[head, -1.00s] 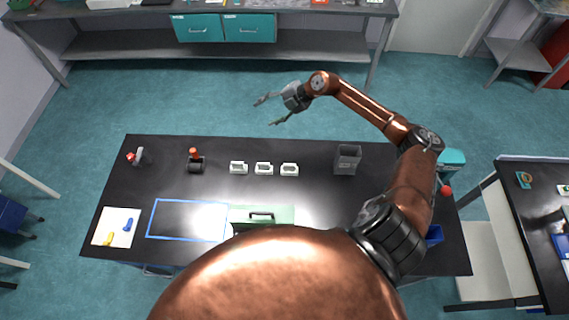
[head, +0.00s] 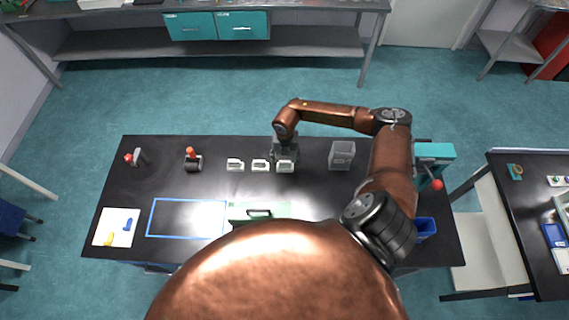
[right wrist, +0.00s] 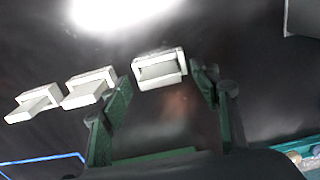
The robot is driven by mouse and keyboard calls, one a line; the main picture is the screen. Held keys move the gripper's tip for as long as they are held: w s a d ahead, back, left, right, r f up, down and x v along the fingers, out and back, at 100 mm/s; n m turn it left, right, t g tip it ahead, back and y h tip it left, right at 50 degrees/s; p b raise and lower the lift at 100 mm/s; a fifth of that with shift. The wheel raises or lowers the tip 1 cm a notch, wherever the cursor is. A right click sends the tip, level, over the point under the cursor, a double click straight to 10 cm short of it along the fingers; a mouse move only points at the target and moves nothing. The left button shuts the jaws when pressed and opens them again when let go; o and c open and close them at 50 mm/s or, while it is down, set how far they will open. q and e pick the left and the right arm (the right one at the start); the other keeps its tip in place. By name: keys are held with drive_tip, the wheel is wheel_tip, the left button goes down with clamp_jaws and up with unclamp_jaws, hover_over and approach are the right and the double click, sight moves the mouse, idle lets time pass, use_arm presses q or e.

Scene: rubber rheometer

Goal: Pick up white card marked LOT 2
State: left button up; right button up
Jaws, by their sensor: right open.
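Three white holders stand in a row on the black table: the left one (head: 235,164), the middle one (head: 260,165) and the right one (head: 285,167). Any cards in them and their markings are too small to read, so I cannot tell which is LOT 2. My right gripper (head: 285,157) is over the right holder, pointing down. In the right wrist view the open fingers (right wrist: 161,80) appear on either side of the right holder (right wrist: 160,68), with nothing held. The middle holder (right wrist: 90,86) and left holder (right wrist: 34,103) lie left of them. My left gripper is not in view.
A grey bin (head: 342,155) stands right of the holders. A green case (head: 238,213) with a black handle is in front, partly hidden by my body. A blue outlined rectangle (head: 187,201), a white sheet (head: 105,230) and two red-topped items are at left.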

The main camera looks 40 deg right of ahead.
drive_tip(key=shift+f, duration=0.7)
drive_tip(key=shift+c, duration=0.6)
drive_tip(key=c, duration=0.9)
